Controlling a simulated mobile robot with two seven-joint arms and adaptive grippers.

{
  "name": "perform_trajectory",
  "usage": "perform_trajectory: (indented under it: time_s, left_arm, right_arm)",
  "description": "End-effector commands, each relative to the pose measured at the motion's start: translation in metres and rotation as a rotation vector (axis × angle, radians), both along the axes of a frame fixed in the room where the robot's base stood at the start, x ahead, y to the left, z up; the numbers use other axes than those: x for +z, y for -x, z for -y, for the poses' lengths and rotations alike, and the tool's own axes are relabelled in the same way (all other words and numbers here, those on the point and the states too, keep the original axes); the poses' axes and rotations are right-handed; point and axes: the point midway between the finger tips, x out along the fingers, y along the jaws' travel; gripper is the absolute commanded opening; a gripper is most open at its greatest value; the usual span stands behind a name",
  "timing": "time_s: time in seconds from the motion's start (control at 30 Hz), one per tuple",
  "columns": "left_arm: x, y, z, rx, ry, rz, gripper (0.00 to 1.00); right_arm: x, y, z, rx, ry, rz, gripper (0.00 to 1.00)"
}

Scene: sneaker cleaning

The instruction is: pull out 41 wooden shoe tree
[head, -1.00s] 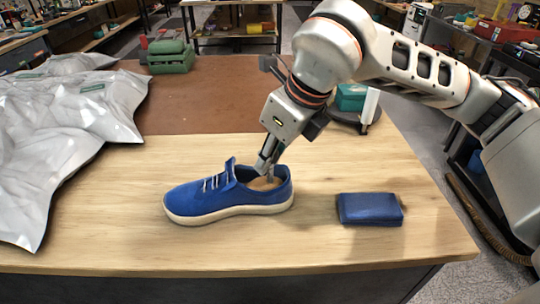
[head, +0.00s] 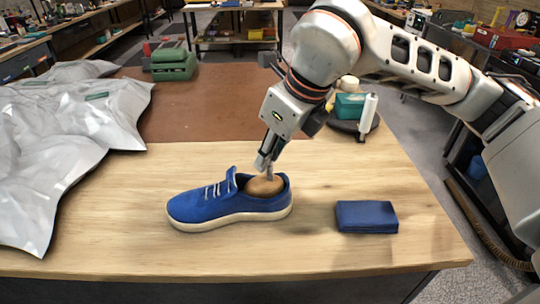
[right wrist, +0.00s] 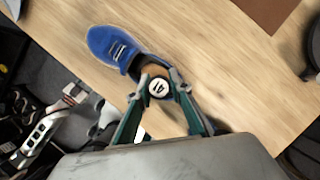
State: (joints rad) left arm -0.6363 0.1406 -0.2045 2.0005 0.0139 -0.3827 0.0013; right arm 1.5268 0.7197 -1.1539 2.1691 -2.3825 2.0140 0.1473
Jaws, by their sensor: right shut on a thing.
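A blue sneaker (head: 225,207) with a pale sole stands upright on the wooden table, toe to the left; it also shows in the right wrist view (right wrist: 118,50). The wooden shoe tree (head: 264,186) sits in its heel opening, its rounded top rising a little above the collar. In the right wrist view a round white end marked 41 (right wrist: 158,88) lies between the fingertips. My right gripper (head: 265,167) points down at the opening and is shut on the shoe tree's knob. The tree's front part is hidden inside the shoe. My left gripper is not in view.
A folded blue cloth (head: 367,217) lies to the right of the sneaker. Silvery plastic bags (head: 80,130) cover the table's left. A teal box (head: 350,106) and a white bottle (head: 367,113) stand at the back right. The table in front of the sneaker is clear.

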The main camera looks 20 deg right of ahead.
Motion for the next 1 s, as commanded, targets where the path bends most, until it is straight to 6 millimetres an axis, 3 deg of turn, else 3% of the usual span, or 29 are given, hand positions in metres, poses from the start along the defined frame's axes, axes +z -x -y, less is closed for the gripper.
perform_trajectory:
  time_s: [1.0]
  left_arm:
    - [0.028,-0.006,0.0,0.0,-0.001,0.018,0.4]
  right_arm:
    - [0.039,0.0,0.0,0.0,-0.001,0.002,0.01]
